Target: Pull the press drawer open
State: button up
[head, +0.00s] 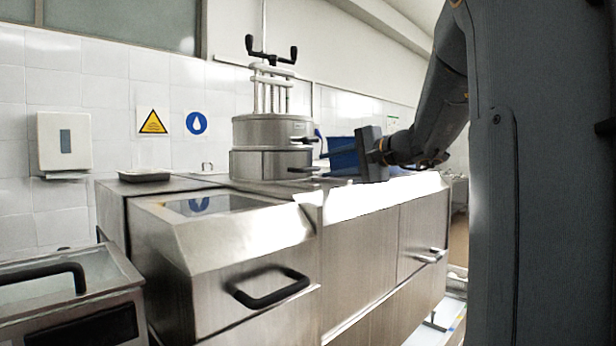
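The press (272,132) is a round stainless-steel unit on the counter, with a black-handled spindle on top. Its lower section (258,165) looks like the drawer and appears closed, with a small dark handle (303,169) on its right side.
A blue basket (342,146) sits behind my gripper. The steel counter (375,204) has front handles, one large and black (268,289). A dark tray (145,175) lies at the left. A glass-lidded unit (70,290) stands at the lower left.

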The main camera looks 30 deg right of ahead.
aim_at(310, 170)
jog(key=shift+d+p+x, duration=0.1)
jog(key=shift+p+x, duration=0.5)
jog(key=shift+x, duration=1.15)
jog(key=shift+d+p+x, duration=0.15)
jog(key=shift+p+x, duration=0.45)
jog(key=shift+x, duration=1.1)
jog(key=shift+w, duration=0.1)
grip_shut()
